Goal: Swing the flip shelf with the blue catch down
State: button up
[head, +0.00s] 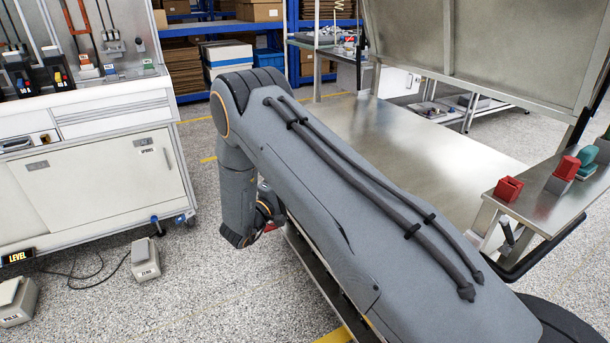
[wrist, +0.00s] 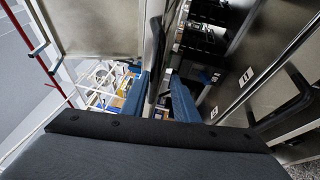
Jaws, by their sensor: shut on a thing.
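My gripper (wrist: 159,97) shows in the wrist view as two blue-grey fingers on either side of a narrow dark bar (wrist: 154,60), and it is shut on that bar. A pale flat panel (wrist: 105,25) lies just left of the bar. I cannot tell for sure whether this panel is the flip shelf. A small blue piece (wrist: 217,77) shows to the right of the fingers, but I cannot tell whether it is the catch. In the head view my arm hides the gripper and what it holds.
A white cabinet (head: 100,185) stands at the left, with grey boxes (head: 145,258) and cables on the floor. A steel table (head: 430,140) lies behind my arm, below an upright panel (head: 490,50). A narrow ledge (head: 540,205) with red blocks (head: 508,189) is at the right.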

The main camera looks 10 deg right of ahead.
jog(key=shift+v, duration=2.4)
jog(key=w+r+m+t+y, duration=0.1)
jog(key=w+r+y, duration=0.3)
jog(key=w+y, duration=0.1)
jog(key=s+a+r+m+g+y+p, duration=0.25)
jog(key=s+r+y, duration=0.25)
jog(key=y, duration=0.4)
jog(key=s+d+r+m+g+p, duration=0.1)
jog(key=s+d+r+g, duration=0.1)
jog(key=s, duration=1)
jog(key=s+d+r+m+g+y+p, duration=0.1)
jog(key=s+g, duration=0.4)
jog(key=s, duration=0.7)
jog(key=s+d+r+m+g+p, duration=0.1)
jog(key=s+d+r+m+g, duration=0.2)
jog(key=s, duration=0.9)
jog(key=shift+s+d+y+p, duration=0.3)
jog(key=shift+d+y, duration=0.1)
jog(key=shift+d, duration=0.7)
